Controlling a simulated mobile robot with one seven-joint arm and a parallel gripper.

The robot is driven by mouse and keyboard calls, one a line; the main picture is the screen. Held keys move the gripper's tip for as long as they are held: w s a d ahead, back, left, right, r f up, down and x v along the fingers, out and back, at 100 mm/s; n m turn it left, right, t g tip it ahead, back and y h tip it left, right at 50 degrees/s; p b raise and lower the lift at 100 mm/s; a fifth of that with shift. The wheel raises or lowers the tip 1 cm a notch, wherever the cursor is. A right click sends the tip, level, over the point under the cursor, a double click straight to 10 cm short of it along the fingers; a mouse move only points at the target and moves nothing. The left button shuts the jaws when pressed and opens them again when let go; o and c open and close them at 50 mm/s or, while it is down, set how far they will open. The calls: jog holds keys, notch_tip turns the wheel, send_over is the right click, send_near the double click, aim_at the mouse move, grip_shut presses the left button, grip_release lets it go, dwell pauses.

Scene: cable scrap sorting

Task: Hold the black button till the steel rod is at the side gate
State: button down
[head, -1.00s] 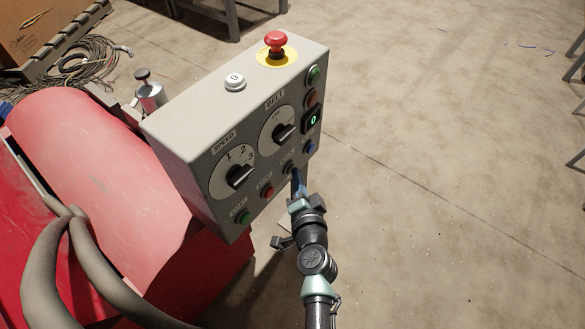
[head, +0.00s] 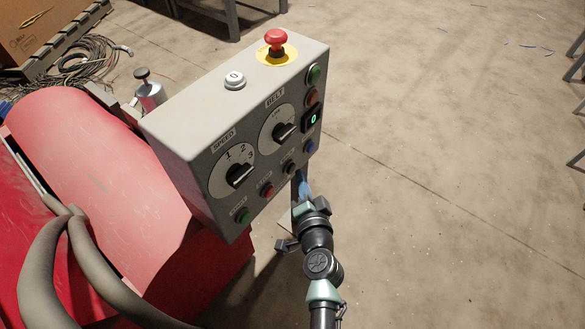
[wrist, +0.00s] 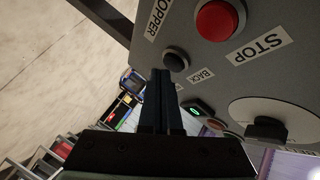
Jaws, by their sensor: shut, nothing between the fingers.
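The black button (head: 289,168) is in the bottom row of the grey control box (head: 190,135), between a red and a blue button. In the wrist view the black button (wrist: 175,61) is beside a BACK label. My gripper (head: 299,177) is shut and empty, its blue-grey fingers just below and right of the button. I cannot make out a steel rod or a side gate in either view.
The box also carries a red mushroom button (head: 275,40), a white button (head: 235,80), SPEED and BELT dials, and a lit display reading 0 (head: 312,119). A red machine with thick hoses (head: 100,265) is at left. The floor at right is mostly clear.

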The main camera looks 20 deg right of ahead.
jog(key=shift+s+d, duration=0.2)
jog(key=shift+s+d+b, duration=0.45)
jog(key=shift+s+d, duration=0.35)
jog(key=shift+s, duration=0.2)
jog(key=shift+s+d+b, duration=0.4)
jog(key=shift+s+d, duration=0.35)
jog(key=shift+s, duration=0.25)
